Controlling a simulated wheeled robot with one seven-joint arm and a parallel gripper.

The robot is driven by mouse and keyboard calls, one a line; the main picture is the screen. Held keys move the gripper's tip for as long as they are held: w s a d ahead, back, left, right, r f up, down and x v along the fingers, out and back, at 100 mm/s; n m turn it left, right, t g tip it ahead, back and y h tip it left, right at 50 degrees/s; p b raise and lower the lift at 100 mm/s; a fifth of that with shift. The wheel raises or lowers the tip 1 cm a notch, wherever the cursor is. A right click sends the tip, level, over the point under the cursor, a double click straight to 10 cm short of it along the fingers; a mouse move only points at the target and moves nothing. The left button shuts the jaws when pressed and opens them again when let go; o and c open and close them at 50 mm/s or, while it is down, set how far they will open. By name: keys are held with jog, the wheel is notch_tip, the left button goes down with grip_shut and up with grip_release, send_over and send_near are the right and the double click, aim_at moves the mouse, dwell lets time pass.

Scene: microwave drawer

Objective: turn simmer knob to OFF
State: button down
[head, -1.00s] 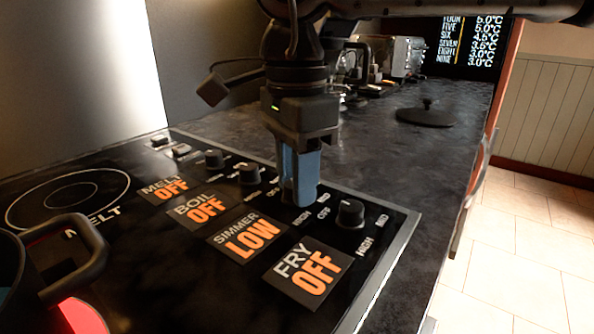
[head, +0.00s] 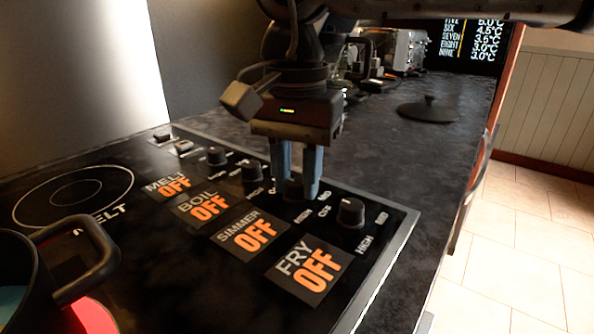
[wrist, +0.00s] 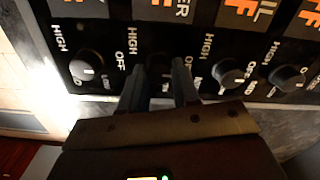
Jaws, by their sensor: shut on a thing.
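The simmer knob (head: 293,188) is a small dark knob in the row along the right side of the black cooktop. My gripper (head: 297,190) points straight down over it, with its two blue fingers on either side, shut on the knob. In the wrist view the knob (wrist: 160,76) is dark and mostly hidden between the fingers of my gripper (wrist: 160,82). The simmer label (head: 247,231) on the cooktop reads OFF in orange.
The fry knob (head: 351,212) stands close to the right of my gripper. The boil knob (head: 251,171) and melt knob (head: 216,156) are to the left. Their labels read OFF. A dark pot (head: 45,268) stands at the lower left. A black lid (head: 428,110) lies on the counter behind.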

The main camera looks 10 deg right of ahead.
aim_at(296, 180)
dwell(0.5)
jog(key=c, duration=0.8)
grip_release()
jog(key=shift+r+p, duration=0.5)
jog(key=shift+r, duration=3.4)
